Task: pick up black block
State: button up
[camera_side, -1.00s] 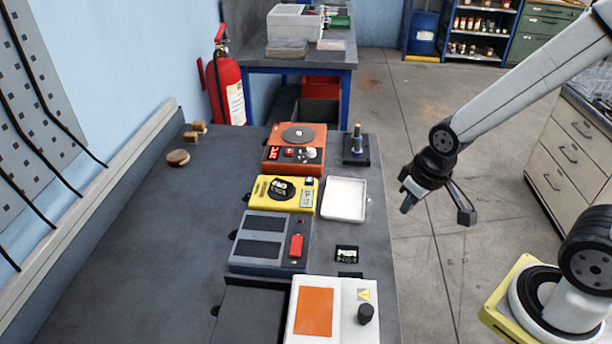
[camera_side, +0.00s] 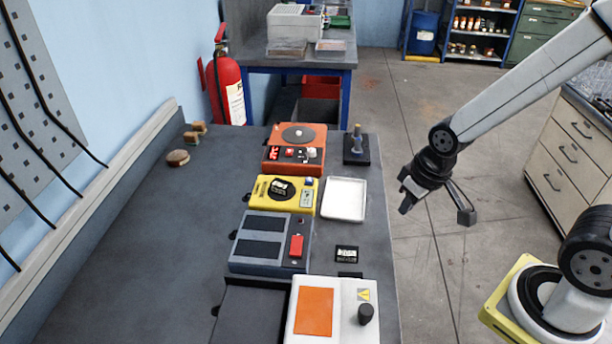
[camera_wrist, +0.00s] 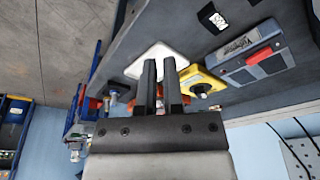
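I cannot tell which is the black block. My gripper (camera_side: 406,204) hangs in the air right of the bench edge, apart from everything. In the wrist view, my gripper's two fingers (camera_wrist: 159,64) are parallel with a narrow gap and nothing seen held between them.
A white tray (camera_side: 344,199) sits near the right edge. Orange (camera_side: 310,138), yellow (camera_side: 266,196), grey (camera_side: 243,257) and white (camera_side: 342,290) devices form a column. The bench's left half (camera_side: 150,250) is mostly clear.

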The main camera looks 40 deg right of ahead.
jog(key=o, duration=0.9)
jog(key=shift+a, duration=0.1)
